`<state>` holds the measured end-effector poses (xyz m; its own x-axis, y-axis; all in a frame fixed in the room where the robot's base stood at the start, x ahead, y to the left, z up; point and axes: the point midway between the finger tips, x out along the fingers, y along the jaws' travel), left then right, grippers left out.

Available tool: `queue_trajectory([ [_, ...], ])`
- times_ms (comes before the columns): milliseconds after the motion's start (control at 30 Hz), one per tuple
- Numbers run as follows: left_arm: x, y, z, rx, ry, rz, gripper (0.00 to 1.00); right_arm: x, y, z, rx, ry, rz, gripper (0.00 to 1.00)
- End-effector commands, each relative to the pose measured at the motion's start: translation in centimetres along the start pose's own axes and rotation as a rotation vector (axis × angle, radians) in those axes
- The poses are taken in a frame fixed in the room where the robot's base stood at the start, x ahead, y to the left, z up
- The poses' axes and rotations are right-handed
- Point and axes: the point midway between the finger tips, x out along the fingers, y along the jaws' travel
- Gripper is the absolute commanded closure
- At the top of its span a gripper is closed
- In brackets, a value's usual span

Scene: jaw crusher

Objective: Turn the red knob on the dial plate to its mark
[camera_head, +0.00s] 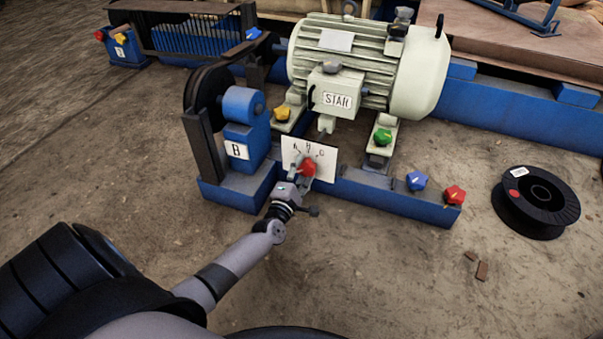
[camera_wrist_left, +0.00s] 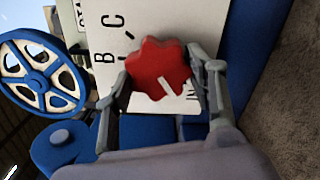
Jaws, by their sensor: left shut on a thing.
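The white dial plate (camera_head: 291,152) stands upright at the front of the blue frame, with letters along its upper part. The red knob (camera_head: 309,168) sits on its face. In the left wrist view the star-shaped red knob (camera_wrist_left: 157,70) carries a white line pointing to the lower right, and the plate (camera_wrist_left: 205,25) shows the letters B and C with short black ticks. My left gripper (camera_head: 306,172) reaches in from the lower left and is shut on the knob, one finger on either side (camera_wrist_left: 165,80). The fingers partly cover the plate. My right gripper is not in view.
A pale green motor (camera_head: 422,80) stands behind the plate, and a blue block (camera_head: 243,140) marked B is to its left. Yellow (camera_head: 282,113), green (camera_head: 383,137), blue (camera_head: 416,181) and another red knob (camera_head: 454,195) are nearby. A black spool (camera_head: 515,212) lies right. The front floor is mostly clear.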

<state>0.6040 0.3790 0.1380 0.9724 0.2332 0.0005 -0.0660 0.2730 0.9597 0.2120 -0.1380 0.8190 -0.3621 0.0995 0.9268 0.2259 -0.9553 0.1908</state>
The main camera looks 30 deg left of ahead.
Motion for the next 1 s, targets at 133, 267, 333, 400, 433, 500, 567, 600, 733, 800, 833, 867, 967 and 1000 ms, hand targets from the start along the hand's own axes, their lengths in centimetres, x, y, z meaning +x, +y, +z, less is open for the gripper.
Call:
queue_trajectory([
  [133,0.02,-0.2,-0.21,-0.107,0.003,0.001,0.77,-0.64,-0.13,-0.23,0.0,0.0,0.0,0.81],
  [267,0.02,-0.18,-0.2,-0.18,0.003,0.001,0.77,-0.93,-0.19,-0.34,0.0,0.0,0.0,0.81],
  [333,0.02,-0.2,-0.2,-0.213,0.003,0.001,0.77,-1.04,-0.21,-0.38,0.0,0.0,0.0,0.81],
  [400,0.02,-0.21,-0.2,-0.238,0.003,0.0,0.77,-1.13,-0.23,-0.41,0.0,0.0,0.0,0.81],
  [433,0.02,-0.21,-0.2,-0.247,0.003,0.0,0.77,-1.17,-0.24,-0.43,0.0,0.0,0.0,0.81],
  [500,0.01,-0.21,-0.19,-0.263,0.003,0.0,0.77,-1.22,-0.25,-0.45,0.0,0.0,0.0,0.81],
  [567,0.01,-0.2,-0.18,-0.274,0.003,0.0,0.77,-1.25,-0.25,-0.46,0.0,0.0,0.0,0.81],
  [600,0.01,-0.19,-0.18,-0.28,0.003,0.0,0.77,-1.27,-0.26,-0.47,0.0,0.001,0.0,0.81],
  [733,0.01,-0.17,-0.18,-0.29,0.003,0.0,0.77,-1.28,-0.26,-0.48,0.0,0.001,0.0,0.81],
  [800,0.01,-0.16,-0.18,-0.292,0.003,0.0,0.77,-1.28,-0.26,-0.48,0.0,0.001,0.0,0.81],
  [833,0.01,-0.16,-0.18,-0.292,0.003,0.0,0.77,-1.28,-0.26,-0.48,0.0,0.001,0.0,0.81],
  [867,0.01,-0.16,-0.18,-0.292,0.003,0.0,0.77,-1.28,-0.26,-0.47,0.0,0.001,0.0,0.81],
  [967,0.01,-0.16,-0.18,-0.292,0.004,0.0,0.77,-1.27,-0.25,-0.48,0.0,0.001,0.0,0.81],
  [1000,0.01,-0.16,-0.18,-0.292,0.004,0.0,0.77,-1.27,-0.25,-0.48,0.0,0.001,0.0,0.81],
])
